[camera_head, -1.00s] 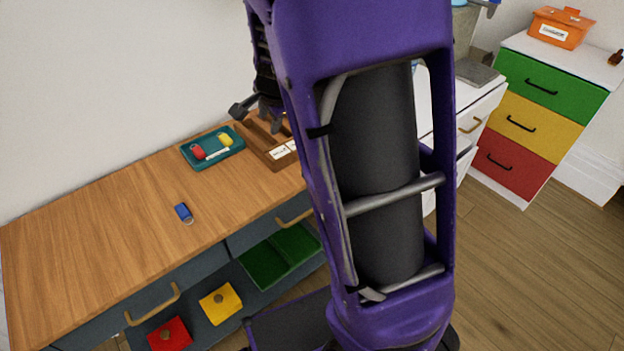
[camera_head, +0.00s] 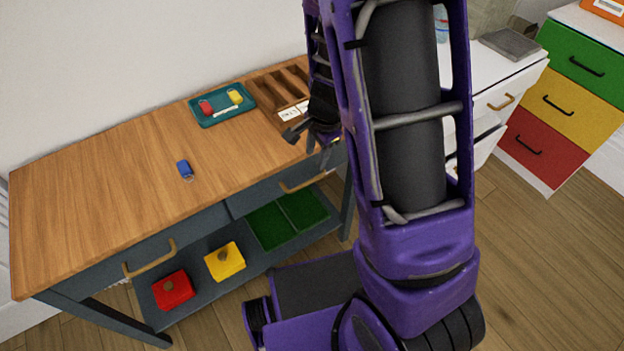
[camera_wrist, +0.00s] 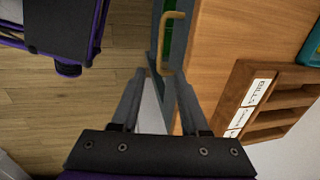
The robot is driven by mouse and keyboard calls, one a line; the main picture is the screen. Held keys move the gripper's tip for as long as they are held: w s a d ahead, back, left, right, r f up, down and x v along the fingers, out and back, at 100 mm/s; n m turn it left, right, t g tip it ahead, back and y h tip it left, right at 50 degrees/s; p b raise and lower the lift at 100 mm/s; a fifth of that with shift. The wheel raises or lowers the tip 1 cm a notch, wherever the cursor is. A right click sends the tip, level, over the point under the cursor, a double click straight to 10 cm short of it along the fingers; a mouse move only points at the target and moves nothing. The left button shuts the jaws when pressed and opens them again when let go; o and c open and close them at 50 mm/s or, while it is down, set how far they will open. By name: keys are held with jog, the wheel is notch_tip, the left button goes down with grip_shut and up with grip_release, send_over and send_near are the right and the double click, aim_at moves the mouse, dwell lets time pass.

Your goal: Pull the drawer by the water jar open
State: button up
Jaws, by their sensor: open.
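The water jar (camera_head: 441,24) is a clear bluish vessel, partly hidden behind my arm, on a white cabinet in the head view. The cabinet's upper drawer (camera_head: 486,104) looks shut and has a brass handle (camera_head: 501,102). Below it, a white drawer front (camera_head: 487,137) seems to stick out, partly hidden by my arm. My gripper (camera_head: 322,150) is at the right front edge of the wooden table, away from the white cabinet. In the wrist view my gripper (camera_wrist: 160,78) is open and empty, with a table drawer's brass handle (camera_wrist: 165,42) just beyond the fingertips.
The wooden table (camera_head: 110,190) holds a teal tray (camera_head: 211,121), a wooden organizer (camera_head: 265,87) and a blue object (camera_head: 185,169). Its lower shelf holds red and yellow boxes. A green-yellow-red drawer unit (camera_head: 560,105) stands at right. Floor at lower right is clear.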

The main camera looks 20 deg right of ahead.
aim_at(310, 181)
jog(key=f+b, duration=0.1)
jog(key=f, duration=0.2)
jog(key=w+f+b, duration=0.1)
jog(key=f, duration=0.3)
jog(key=w+f+b, duration=0.1)
jog(key=f, duration=0.3)
jog(key=shift+w+a+f+b, duration=0.1)
jog(key=shift+a+b, duration=0.25)
jog(key=shift+b, duration=0.05)
grip_shut()
dwell(0.7)
